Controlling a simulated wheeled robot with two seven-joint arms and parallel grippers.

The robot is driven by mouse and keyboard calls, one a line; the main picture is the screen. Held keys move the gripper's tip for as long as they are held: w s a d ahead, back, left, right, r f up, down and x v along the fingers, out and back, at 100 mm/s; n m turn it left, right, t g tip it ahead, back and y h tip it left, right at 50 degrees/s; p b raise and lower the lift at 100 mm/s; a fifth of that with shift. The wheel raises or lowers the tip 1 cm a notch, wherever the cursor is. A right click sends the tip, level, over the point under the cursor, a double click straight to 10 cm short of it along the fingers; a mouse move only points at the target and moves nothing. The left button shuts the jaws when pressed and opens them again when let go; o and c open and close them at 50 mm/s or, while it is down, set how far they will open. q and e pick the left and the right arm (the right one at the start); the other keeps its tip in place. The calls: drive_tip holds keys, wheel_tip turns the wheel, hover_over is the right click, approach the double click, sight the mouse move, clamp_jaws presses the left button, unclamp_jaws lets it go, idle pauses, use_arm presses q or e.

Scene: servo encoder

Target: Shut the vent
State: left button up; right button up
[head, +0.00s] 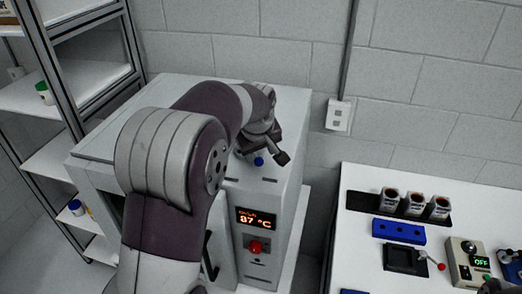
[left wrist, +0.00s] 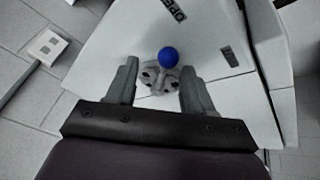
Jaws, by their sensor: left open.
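The vent (left wrist: 158,80) is a small grey disc with dark holes on top of the white oven (head: 262,196). A blue ball knob (left wrist: 168,57) stands at its edge; it also shows in the head view (head: 259,161). A label reading "OPEN" (left wrist: 172,12) lies beyond the knob, and a second dark label (left wrist: 230,56), unreadable, lies to the right. My left gripper (left wrist: 159,68) is open over the vent, with the knob and disc between its fingers in the picture; contact cannot be told. In the head view my left gripper (head: 266,153) partly hides the vent. My right gripper is not seen.
The oven front has a display reading 87 °C (head: 257,219) and a red button (head: 256,247). A shelf rack (head: 62,85) stands at the left. A white table (head: 352,235) with cups, blue blocks and devices is at the right. A wall box (head: 338,115) is behind.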

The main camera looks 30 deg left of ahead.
use_arm(q)
drive_tip(key=shift+w+a+f, duration=0.1)
drive_tip(key=shift+w+f, duration=0.25)
drive_tip(key=shift+f, duration=0.15)
drive_tip(key=shift+a+f, duration=0.25)
drive_tip(key=shift+f, duration=0.05)
drive_tip(key=shift+s+a+f, duration=0.1)
drive_tip(key=shift+s+a, duration=0.25)
drive_tip(key=shift+s, duration=0.05)
drive_tip(key=shift+w+d, duration=0.25)
drive_tip(key=shift+d, duration=0.05)
clamp_jaws()
drive_tip(key=shift+a, duration=0.1)
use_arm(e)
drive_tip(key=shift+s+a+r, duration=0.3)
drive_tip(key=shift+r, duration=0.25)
